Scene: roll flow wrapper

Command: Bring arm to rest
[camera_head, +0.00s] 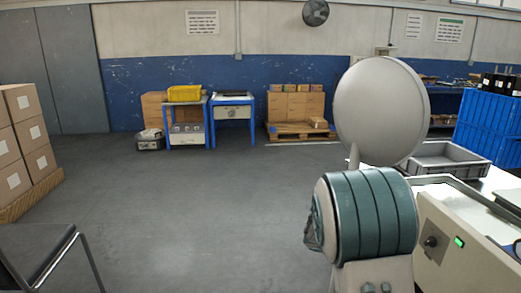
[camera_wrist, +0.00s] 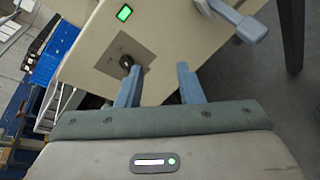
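My gripper (camera_wrist: 158,82) shows in the wrist view with its two blue-grey fingers apart and nothing between them. The fingers point at the beige side of a machine (camera_wrist: 170,50). Its black knob (camera_wrist: 126,62) is close to the left fingertip; I cannot tell whether they touch. My arm (camera_head: 375,215), with teal bands and a pale round link, is folded up in the right half of the head view. My gripper cannot be made out there.
The machine (camera_head: 465,255) with a green light stands at the right, close to my arm. A grey tray (camera_head: 445,160) and blue crates (camera_head: 488,125) are behind it. Stacked cartons (camera_head: 25,140) stand at the left. The floor (camera_head: 190,210) between is clear.

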